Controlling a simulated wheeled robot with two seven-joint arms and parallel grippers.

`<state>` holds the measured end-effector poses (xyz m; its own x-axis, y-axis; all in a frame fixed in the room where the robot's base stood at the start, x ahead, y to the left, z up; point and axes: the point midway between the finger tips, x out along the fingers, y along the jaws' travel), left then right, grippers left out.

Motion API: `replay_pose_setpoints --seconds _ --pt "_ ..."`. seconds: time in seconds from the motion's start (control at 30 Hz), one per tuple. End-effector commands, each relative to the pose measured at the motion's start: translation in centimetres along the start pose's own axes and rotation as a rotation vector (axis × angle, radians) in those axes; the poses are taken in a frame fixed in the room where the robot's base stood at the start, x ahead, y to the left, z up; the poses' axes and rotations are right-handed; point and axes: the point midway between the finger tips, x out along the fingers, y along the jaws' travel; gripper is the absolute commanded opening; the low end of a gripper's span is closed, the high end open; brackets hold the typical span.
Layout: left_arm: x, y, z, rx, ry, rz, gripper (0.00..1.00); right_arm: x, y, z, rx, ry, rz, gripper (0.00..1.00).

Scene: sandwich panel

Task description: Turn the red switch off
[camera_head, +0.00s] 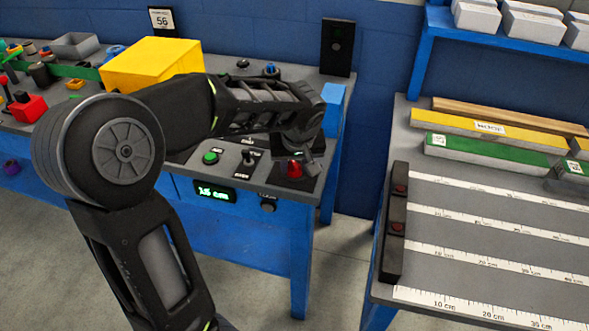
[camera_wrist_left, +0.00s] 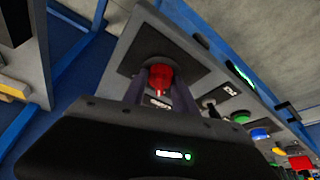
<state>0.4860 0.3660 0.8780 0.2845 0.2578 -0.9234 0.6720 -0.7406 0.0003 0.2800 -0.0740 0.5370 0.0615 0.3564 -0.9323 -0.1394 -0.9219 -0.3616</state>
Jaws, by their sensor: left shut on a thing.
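The red switch (camera_head: 294,168) sits on a dark square plate at the right end of the grey panel. It also shows in the left wrist view (camera_wrist_left: 160,78), between the two fingers. My left gripper (camera_head: 302,152) reaches in from the left and is shut on the red switch. In the left wrist view the left gripper (camera_wrist_left: 160,88) has a finger on each side of the red knob. The gripper hides part of the switch from the head camera. I cannot tell its on or off position. My right gripper is not in view.
A green button (camera_head: 210,157) and a black toggle (camera_head: 249,157) stand left of the switch. A green-lit display (camera_head: 214,193) is on the panel's front. A yellow box (camera_head: 150,64) stands behind my arm. A ruler table (camera_head: 480,240) is at right, with a floor gap between.

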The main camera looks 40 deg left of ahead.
Motion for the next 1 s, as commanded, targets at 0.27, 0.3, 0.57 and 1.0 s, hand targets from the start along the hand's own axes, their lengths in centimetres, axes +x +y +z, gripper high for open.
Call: replay_pose_setpoints --seconds 0.27,0.3,0.57,1.0 --pt "0.00 -0.02 0.07 -0.008 -0.002 -0.004 0.00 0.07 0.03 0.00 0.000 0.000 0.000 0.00" --pt "0.01 -0.02 0.07 -0.008 -0.003 -0.004 0.00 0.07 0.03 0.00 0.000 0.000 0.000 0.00" --pt "0.02 -0.02 0.07 -0.007 -0.002 -0.004 0.47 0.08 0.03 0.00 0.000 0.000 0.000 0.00" --pt "-0.48 0.02 0.00 -0.006 -0.001 -0.002 0.55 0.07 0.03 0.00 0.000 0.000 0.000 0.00"
